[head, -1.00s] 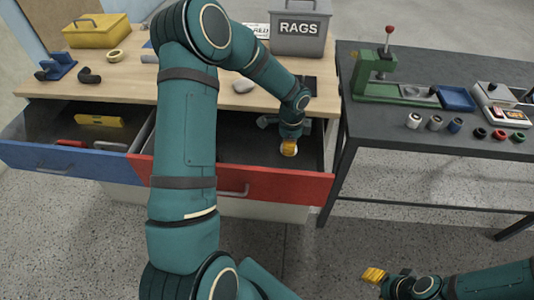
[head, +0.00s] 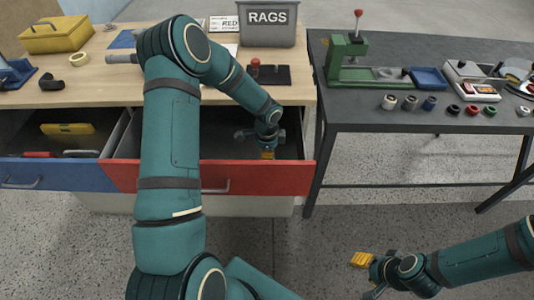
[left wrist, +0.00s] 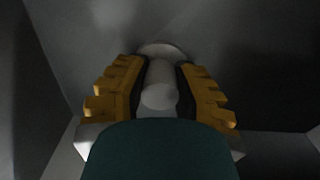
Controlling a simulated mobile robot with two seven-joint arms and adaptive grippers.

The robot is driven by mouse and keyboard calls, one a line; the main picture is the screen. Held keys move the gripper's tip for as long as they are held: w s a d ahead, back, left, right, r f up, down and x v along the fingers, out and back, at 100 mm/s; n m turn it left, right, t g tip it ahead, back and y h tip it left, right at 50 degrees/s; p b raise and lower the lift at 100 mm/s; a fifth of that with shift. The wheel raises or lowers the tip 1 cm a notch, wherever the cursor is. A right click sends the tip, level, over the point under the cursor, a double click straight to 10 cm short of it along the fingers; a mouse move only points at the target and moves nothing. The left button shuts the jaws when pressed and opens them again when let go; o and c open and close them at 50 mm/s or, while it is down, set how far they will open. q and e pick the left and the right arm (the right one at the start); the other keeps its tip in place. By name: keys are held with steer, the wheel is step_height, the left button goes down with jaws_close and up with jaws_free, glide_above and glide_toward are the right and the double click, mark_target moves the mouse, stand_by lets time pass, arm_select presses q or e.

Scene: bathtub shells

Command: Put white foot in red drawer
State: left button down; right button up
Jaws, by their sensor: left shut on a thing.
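The white foot (left wrist: 160,84), a pale rounded piece with a wider disc at its far end, is between the yellow finger pads of my left gripper (left wrist: 159,72) in the left wrist view. The gripper is shut on it. In the head view my left gripper (head: 267,155) points down inside the open red drawer (head: 245,179), near its right side. The foot cannot be made out in the head view. My right gripper (head: 366,274) is at the lower right above the floor, empty, its fingers apart.
An open blue drawer (head: 45,174) at left holds a yellow level (head: 67,129) and other tools. The wooden benchtop (head: 100,65) bears a grey RAGS bin (head: 267,25) and a yellow toolbox (head: 55,34). A dark table (head: 400,112) with a green press (head: 350,60) stands at right.

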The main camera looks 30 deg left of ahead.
arm_select(q)
steer(key=c, duration=0.8)
jaws_free()
steer(key=shift+f, duration=0.1)
steer(key=shift+c, duration=0.2)
steer(key=shift+r, duration=0.25)
step_height(320, 180, up, 12)
steer(key=p, duration=0.3)
